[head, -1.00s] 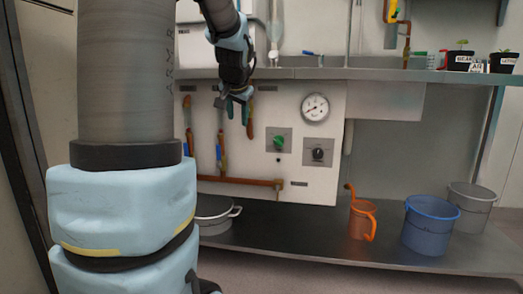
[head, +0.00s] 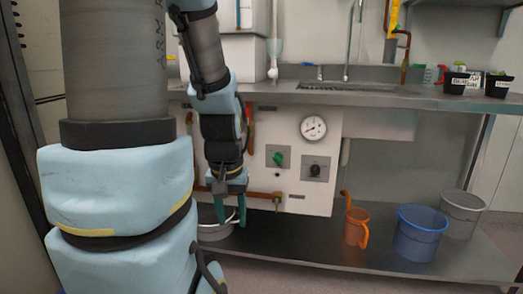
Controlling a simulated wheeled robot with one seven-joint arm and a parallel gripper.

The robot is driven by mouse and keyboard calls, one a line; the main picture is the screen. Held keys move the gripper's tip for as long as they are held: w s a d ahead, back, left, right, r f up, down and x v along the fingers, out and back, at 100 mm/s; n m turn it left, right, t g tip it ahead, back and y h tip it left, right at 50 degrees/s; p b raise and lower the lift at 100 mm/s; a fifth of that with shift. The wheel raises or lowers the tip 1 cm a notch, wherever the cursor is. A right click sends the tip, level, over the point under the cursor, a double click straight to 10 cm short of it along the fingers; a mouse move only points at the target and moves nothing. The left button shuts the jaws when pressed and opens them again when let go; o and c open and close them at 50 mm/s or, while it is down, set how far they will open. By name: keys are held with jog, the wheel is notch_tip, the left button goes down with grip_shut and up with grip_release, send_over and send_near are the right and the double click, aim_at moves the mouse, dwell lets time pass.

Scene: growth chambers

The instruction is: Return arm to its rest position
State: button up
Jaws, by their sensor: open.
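My arm comes down from the top left, and my gripper (head: 230,217) hangs at its end, pointing down. Its two green fingers are apart, with nothing seen between them. In the picture it lies over the lower left of the white control panel (head: 325,197) and just in front of or above the grey pot (head: 212,233) on the lower shelf. I cannot tell the exact gap to either. My upper arm links hide the left of the scene.
A steel counter (head: 380,98) with a sink runs above the lower shelf (head: 310,241). An orange watering can (head: 355,227), a blue bucket (head: 418,232) and a grey bucket (head: 461,214) stand on that shelf. Black plant pots (head: 461,81) sit on the counter's right. Shelf middle is clear.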

notch_tip(320, 180, up, 28)
jog(key=p, duration=2.5)
jog(key=shift+p, duration=0.4)
jog(key=shift+w, duration=0.1)
